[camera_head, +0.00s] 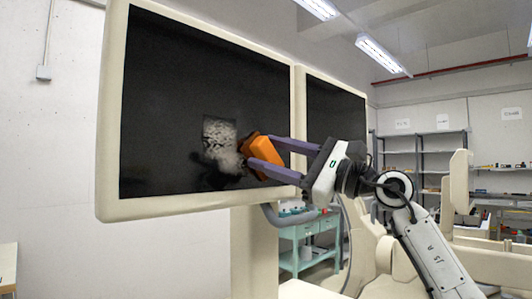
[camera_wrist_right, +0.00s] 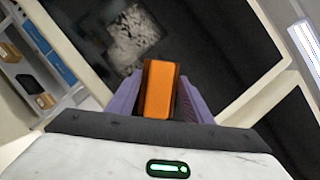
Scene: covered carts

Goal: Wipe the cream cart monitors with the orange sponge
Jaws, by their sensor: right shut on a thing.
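Two cream-framed monitors stand side by side in the head view. The near monitor (camera_head: 165,90) has a dark screen with a pale grey smudged patch (camera_head: 219,140) near its middle. The far monitor (camera_head: 335,110) is partly hidden behind it. My right gripper (camera_head: 262,157) is shut on the orange sponge (camera_head: 257,150), just right of the smudge and in front of the near screen. I cannot tell whether the sponge touches the glass. In the right wrist view the sponge (camera_wrist_right: 160,90) sits between the purple fingers, with the smudge (camera_wrist_right: 128,33) beyond it. My left gripper is not in view.
A teal cart (camera_head: 305,250) stands behind and below the monitors. Grey shelves (camera_head: 435,160) with small items line the back right wall. A cream upright part (camera_head: 459,180) stands at the right.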

